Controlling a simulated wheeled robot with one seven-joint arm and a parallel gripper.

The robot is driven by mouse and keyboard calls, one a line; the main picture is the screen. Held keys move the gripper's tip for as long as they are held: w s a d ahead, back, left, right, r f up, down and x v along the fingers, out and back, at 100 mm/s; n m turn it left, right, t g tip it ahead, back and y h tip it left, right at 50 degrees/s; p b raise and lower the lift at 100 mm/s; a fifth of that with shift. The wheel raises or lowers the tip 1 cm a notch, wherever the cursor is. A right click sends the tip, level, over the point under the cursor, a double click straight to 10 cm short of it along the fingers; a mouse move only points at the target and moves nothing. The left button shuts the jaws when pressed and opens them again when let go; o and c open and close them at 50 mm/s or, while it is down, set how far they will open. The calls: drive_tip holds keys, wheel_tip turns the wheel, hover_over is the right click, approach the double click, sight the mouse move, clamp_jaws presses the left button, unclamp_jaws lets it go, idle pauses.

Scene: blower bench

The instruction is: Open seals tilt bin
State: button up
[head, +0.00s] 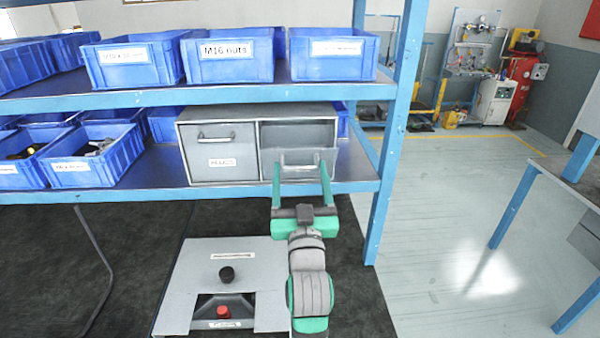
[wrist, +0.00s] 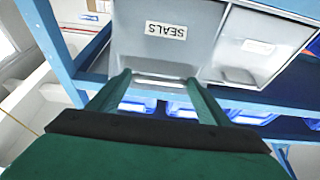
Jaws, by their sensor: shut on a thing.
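The grey seals tilt bin (head: 328,158) is the right one of two bins in a grey cabinet on the lower shelf. Its top edge leans out, and a dark gap shows above it. Its SEALS label shows upside down in the wrist view (wrist: 166,30); in the head view I cannot read it. My gripper (head: 300,166) has its green fingers at the two ends of the bin's handle (head: 300,167), shut on it. In the wrist view the fingertips (wrist: 159,78) flank the handle, close to the bin front.
The left bin (head: 222,168) sits flush and shut. Blue bins (head: 237,65) line both shelves. A blue rack post (head: 392,140) stands to the right of the cabinet. A grey box with a black knob and red button (head: 223,312) is below. Open floor lies right.

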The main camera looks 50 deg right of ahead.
drive_tip(key=shift+w+d+f, duration=0.1)
drive_tip(key=shift+w+f, duration=0.1)
drive_tip(key=shift+f, duration=0.2)
drive_tip(key=o, duration=1.5)
drive_tip(key=shift+w, duration=0.1)
drive_tip(key=shift+s+d+r, duration=0.1)
drive_tip(key=shift+s+r, duration=0.05)
drive_tip(key=shift+s, duration=0.1)
drive_tip(key=v, duration=1)
drive_tip(key=shift+s+a, duration=0.25)
drive_tip(key=shift+f, duration=0.2)
